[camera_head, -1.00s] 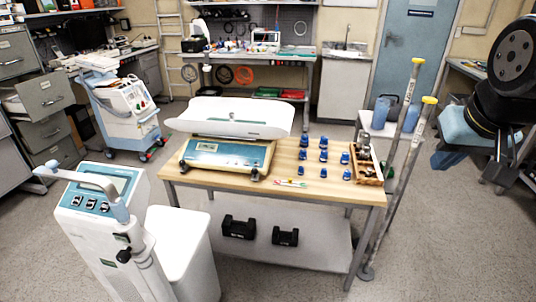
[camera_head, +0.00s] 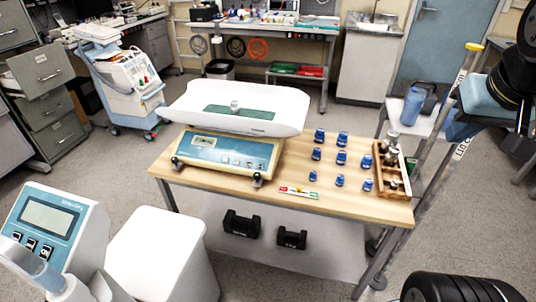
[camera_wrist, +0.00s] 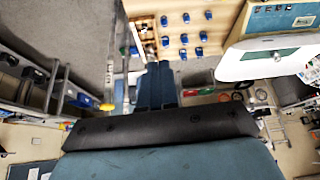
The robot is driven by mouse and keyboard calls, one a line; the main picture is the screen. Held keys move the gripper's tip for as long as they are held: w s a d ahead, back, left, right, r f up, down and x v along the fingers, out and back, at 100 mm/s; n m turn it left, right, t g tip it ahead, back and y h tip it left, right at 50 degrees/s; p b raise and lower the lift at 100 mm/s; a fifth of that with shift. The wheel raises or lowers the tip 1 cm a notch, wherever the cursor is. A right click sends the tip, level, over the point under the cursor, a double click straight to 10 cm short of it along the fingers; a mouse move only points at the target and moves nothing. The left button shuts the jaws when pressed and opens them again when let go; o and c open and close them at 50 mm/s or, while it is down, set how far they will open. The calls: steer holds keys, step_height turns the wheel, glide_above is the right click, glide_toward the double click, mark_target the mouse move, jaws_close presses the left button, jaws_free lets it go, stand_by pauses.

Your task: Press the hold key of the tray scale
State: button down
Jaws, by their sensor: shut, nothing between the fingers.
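The tray scale (camera_head: 225,155) stands on the left of the wooden table, with a cream and teal base and a small display. Its white tray (camera_head: 285,108) sits above, with a green mat and a small metal weight (camera_head: 234,106) on it. The key labels are too small to read. In the wrist view the scale's panel (camera_wrist: 290,14) with small keys shows at top right, its tray (camera_wrist: 270,62) below. My gripper (camera_head: 458,131) is at the right, beyond the table's right edge and well apart from the scale. Its blue fingers (camera_wrist: 155,72) are together and empty.
Several blue-capped vials (camera_head: 341,157), a wooden rack (camera_head: 396,172) and a coloured strip (camera_head: 299,192) lie on the table (camera_head: 230,190). A pole with a yellow top (camera_head: 474,46) stands near my gripper. Another device with a display and keys (camera_head: 45,220) stands front left.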

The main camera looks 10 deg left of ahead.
steer(key=shift+w+a, duration=0.1)
steer(key=w+a+f+n+g+h, duration=0.15)
steer(key=w+f+n+h, duration=0.45)
steer(key=w, duration=0.6)
steer(key=w+a+f+n+t+h, duration=0.1)
steer(key=w+a+f+n+t, duration=0.2)
steer(key=w+a+f+n, duration=0.45)
steer(key=a+f+n+t+y, duration=0.2)
steer(key=a+f+n, duration=0.2)
steer(key=a, duration=0.6)
steer(key=w+a+f+n+t+y, duration=0.1)
steer(key=a+f+n, duration=0.4)
steer(key=a, duration=0.5)
steer(key=w+a+f+n+t+y, duration=0.1)
steer(key=a+f+n+t+y, duration=0.2)
steer(key=a, duration=0.8)
step_height(320, 180, down, 3)
steer(key=shift+w+r+n+t+y, duration=0.15)
steer(key=shift+n+t+y, duration=0.3)
steer(key=shift+n, duration=0.6)
steer(key=shift+w+a, duration=0.1)
